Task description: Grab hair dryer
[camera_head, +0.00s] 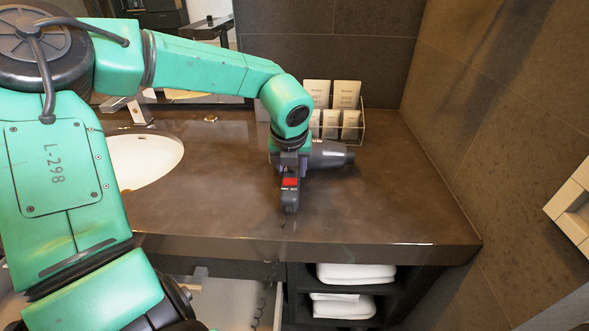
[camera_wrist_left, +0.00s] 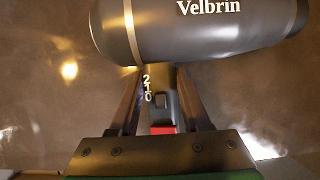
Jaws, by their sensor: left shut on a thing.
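The dark grey hair dryer (camera_head: 328,155) lies on the brown vanity counter, its barrel pointing right in the head view. Its handle, with a red switch, comes toward the counter's front edge. My left gripper (camera_head: 290,166) reaches down over it from above and is shut on the handle just below the barrel. In the left wrist view the barrel (camera_wrist_left: 200,28) with the word "Velbrin" fills the top, and the gripper's fingers (camera_wrist_left: 160,98) stand on either side of the handle. My right gripper is in neither view.
A clear rack (camera_head: 362,128) of toiletry packets stands behind the dryer by the wall. A white sink (camera_head: 145,160) is set in the counter at left. Below are an open drawer and shelves with white towels (camera_head: 355,273). The counter's right side is clear.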

